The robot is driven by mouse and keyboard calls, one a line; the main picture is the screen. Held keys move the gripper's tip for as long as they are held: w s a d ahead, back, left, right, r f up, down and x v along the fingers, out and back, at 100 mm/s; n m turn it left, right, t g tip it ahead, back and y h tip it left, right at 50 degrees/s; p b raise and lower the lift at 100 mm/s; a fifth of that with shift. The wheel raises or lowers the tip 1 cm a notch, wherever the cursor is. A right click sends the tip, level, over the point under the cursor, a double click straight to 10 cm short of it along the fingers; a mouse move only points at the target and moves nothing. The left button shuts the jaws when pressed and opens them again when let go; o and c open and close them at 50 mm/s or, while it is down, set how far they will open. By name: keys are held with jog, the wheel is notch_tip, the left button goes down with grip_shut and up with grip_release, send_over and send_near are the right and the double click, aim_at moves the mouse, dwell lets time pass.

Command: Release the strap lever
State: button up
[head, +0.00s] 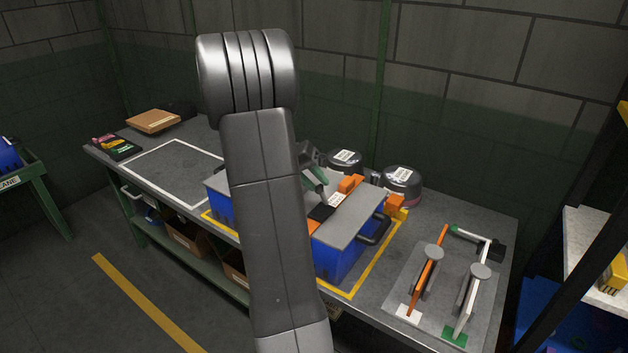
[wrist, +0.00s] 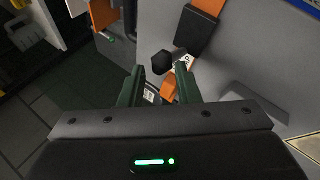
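A blue case (head: 345,250) with a grey lid (head: 352,215) stands on the workbench, and an orange strap (head: 350,184) crosses the lid. A black buckle part (head: 326,206) sits on the strap. In the wrist view the strap (wrist: 206,6) runs into the black buckle (wrist: 197,30), and a lever with a black knob (wrist: 162,65) sticks out. My gripper (wrist: 160,70) is open, its two green fingers apart on either side of the knob's line. Whether they touch the knob cannot be told. In the head view my gripper (head: 316,172) is above the lid, partly hidden by my arm.
Two dark round canisters (head: 402,184) stand behind the case. A plate with orange and white handled levers (head: 425,275) lies at the bench's right. The white-outlined area (head: 175,170) is clear.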

jog(key=w+b+v, duration=0.1)
jog(key=v, duration=1.2)
jog(key=shift+s+a+r+b, duration=0.2)
jog(key=shift+s+r+b, duration=0.15)
jog(key=shift+s, duration=0.15)
jog(key=shift+c, duration=0.2)
